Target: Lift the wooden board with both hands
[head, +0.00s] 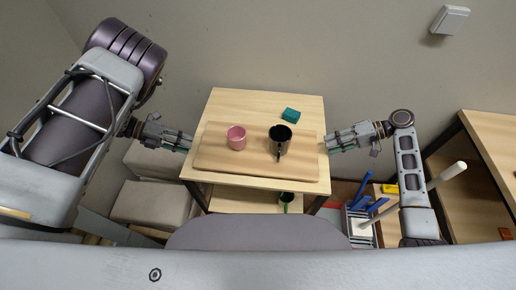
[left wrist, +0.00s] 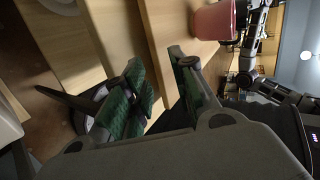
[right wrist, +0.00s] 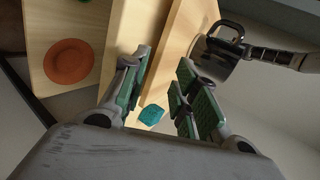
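The wooden board (head: 230,166) lies flat on a small light wood table (head: 226,103). A pink cup (head: 236,138) and a black mug (head: 280,140) stand upright on it. My left gripper (head: 190,143) is at the board's left edge; in the left wrist view its fingers (left wrist: 158,75) are apart, with the board's edge in line with the gap. My right gripper (head: 328,144) is at the right edge; in the right wrist view its fingers (right wrist: 160,75) are also apart, the board (right wrist: 190,30) edge in line with the gap. I cannot tell whether any finger touches the board.
A teal block (head: 291,114) lies on the table behind the board. A green mug (head: 286,198) stands on the lower shelf. A crate with blue items (head: 362,200) stands at the lower right, beside a wooden shelf unit (head: 490,128). Pale boxes (head: 150,202) stand at the left.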

